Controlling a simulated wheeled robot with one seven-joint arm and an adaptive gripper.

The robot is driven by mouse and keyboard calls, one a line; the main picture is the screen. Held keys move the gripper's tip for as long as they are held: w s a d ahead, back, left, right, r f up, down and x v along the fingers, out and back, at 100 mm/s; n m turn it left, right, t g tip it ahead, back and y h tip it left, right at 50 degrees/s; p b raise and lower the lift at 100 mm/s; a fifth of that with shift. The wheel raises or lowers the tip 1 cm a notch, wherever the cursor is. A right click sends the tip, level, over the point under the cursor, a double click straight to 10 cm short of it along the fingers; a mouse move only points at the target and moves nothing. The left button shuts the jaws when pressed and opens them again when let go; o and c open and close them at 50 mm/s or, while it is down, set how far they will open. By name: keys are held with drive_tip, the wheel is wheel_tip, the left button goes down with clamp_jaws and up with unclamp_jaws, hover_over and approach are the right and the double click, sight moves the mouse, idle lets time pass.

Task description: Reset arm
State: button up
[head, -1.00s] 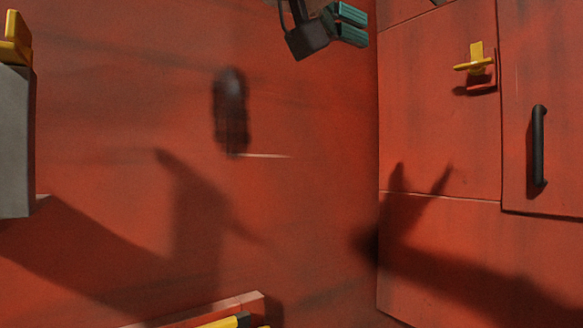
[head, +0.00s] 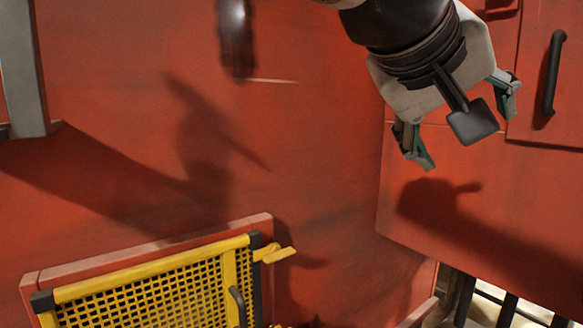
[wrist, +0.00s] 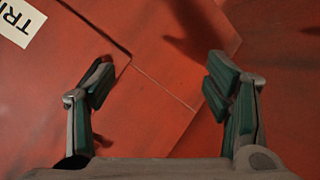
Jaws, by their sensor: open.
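My gripper (head: 464,122) is in the upper right of the head view, in front of the red wall with panels. Its two green-padded fingers are spread apart with nothing between them. In the wrist view, my gripper (wrist: 155,90) also shows open and empty, facing red panels with a dark seam. No contact between the fingers and the wall shows. The upper part of my arm is cut off by the top edge of the head view.
A yellow mesh guard (head: 150,295) with a yellow latch (head: 275,254) stands at lower left. A black handle (head: 553,72) is on the panel right of my gripper. A grey post (head: 22,70) is at far left. A white label (wrist: 18,20) shows in the wrist view.

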drive_tip(key=s+f+n+g+y, duration=0.1)
drive_tip(key=s+f+y, duration=0.3)
drive_tip(key=f, duration=0.8)
drive_tip(key=s+f+n+g+y, duration=0.1)
drive_tip(key=s+f+y, duration=0.3)
drive_tip(key=f, duration=0.8)
drive_tip(key=shift+s+d+y, duration=0.3)
drive_tip(key=shift+s+y, duration=0.1)
drive_tip(key=shift+y, duration=0.1)
drive_tip(key=shift+c, duration=0.6)
